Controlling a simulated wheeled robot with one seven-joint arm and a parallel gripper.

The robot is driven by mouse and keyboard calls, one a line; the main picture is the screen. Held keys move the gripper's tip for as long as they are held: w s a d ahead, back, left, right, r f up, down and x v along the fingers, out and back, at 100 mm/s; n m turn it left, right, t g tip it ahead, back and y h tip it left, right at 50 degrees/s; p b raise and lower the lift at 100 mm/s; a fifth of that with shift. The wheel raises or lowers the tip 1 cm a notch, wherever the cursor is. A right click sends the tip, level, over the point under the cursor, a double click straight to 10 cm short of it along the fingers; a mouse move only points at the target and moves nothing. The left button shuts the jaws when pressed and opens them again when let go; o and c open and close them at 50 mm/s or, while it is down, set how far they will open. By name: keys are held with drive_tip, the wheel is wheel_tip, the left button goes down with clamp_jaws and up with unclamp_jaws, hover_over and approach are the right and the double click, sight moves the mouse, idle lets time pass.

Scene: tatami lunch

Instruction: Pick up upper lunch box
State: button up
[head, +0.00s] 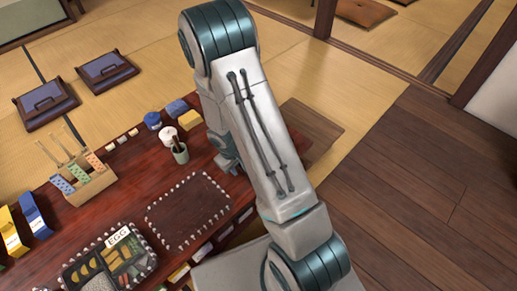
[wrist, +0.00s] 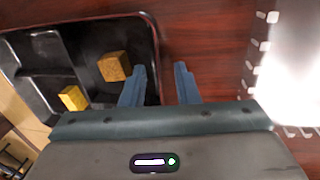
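In the wrist view a black lunch box (wrist: 85,38) with compartments lies at the upper left. It holds a brown cube (wrist: 114,66) and a yellow block (wrist: 73,98). My gripper (wrist: 161,72) is open, its two blue-grey fingers apart. The box's right rim shows between the fingers; I cannot tell if they touch it. In the head view my gripper (head: 228,162) is partly hidden behind my arm, and this box is not clearly seen. Another lunch box (head: 106,262), full of food with an EGG label, stands at the lower left; I cannot tell which is the upper one.
A beaded dark mat (head: 188,210) lies bare on the red-brown table (head: 120,195). A utensil holder (head: 83,180), a cup (head: 180,153), a white pot (head: 168,135) and blue and yellow packets (head: 36,214) stand around it. A bright white beaded-edge area (wrist: 295,55) shows right of my gripper.

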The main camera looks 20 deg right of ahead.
clamp_jaws()
drive_tip(key=shift+r, duration=0.1)
